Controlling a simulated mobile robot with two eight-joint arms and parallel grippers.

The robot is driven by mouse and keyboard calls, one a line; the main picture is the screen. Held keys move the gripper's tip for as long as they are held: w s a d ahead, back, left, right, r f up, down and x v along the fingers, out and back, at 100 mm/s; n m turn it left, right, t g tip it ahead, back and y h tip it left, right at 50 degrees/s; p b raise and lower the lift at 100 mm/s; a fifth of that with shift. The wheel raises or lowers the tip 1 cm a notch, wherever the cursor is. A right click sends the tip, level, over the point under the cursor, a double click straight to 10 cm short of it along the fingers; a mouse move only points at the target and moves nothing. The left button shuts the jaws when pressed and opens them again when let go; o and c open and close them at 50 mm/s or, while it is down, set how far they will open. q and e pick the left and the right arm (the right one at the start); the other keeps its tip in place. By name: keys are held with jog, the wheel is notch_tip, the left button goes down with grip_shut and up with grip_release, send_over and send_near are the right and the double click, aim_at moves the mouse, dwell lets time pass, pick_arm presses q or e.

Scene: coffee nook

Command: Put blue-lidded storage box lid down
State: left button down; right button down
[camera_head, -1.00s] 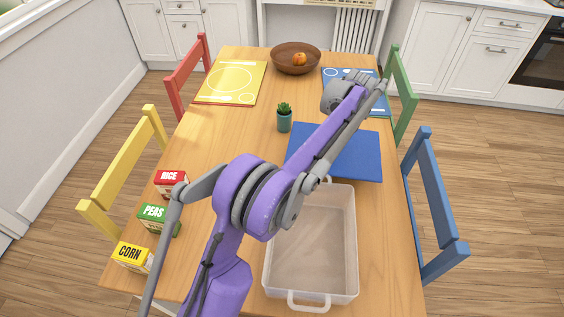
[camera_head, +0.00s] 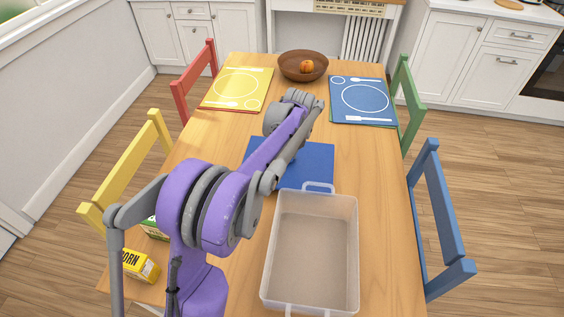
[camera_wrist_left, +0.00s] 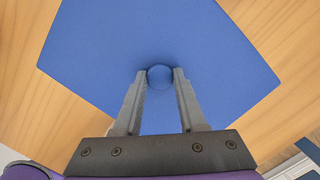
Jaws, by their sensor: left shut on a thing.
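The blue lid (camera_head: 316,163) is a flat square with a round knob, seen behind my arm in the head view. It fills much of the left wrist view (camera_wrist_left: 90,50). My left gripper (camera_wrist_left: 160,77) is shut on the knob, one finger on each side. In the head view my arm hides the gripper's fingers and part of the lid. I cannot tell whether the lid touches the table. The clear storage box (camera_head: 353,250) stands open and empty in front of the lid, at the near right of the table. My right gripper is not in view.
A yellow placemat (camera_head: 237,88), a brown bowl (camera_head: 303,67) with fruit and a blue placemat (camera_head: 363,100) lie at the far end. Chairs line both sides. The table right of the lid is clear.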

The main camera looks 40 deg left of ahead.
pick_arm(q)
jog(key=shift+s+a, duration=0.3)
jog(key=shift+a, duration=0.2)
jog(key=shift+s+a, duration=0.25)
jog(key=shift+a, duration=0.2)
notch_tip(320, 180, down, 3)
jog(key=shift+r, duration=0.1)
jog(key=shift+f, duration=0.35)
jog(key=shift+f+b, duration=0.15)
jog(key=shift+b, duration=0.15)
jog(key=shift+c, duration=2.4)
grip_release()
